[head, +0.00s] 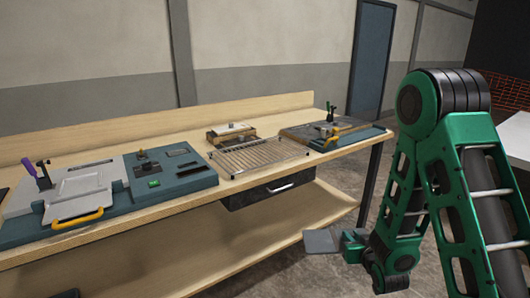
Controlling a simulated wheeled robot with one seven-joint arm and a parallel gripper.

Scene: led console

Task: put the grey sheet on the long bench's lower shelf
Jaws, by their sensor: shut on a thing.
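The long bench (185,206) runs across the view with a pale wooden top. Its lower shelf (222,250) is a wooden board below the top, partly hidden by the bench top and the drawer. The grey sheet (320,241) is a small flat plate in front of the shelf's right end. My gripper (344,241) is shut on the sheet's right edge. I cannot tell how far the sheet is from the shelf edge, but bare floor shows around it.
A drawer (270,190) hangs under the bench top, above the shelf. A dark bench leg (370,185) stands at the right end. Fixtures (155,176) and a slatted rack (258,157) sit on the top. The visible middle of the lower shelf is clear; a dark object (68,294) shows at bottom left.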

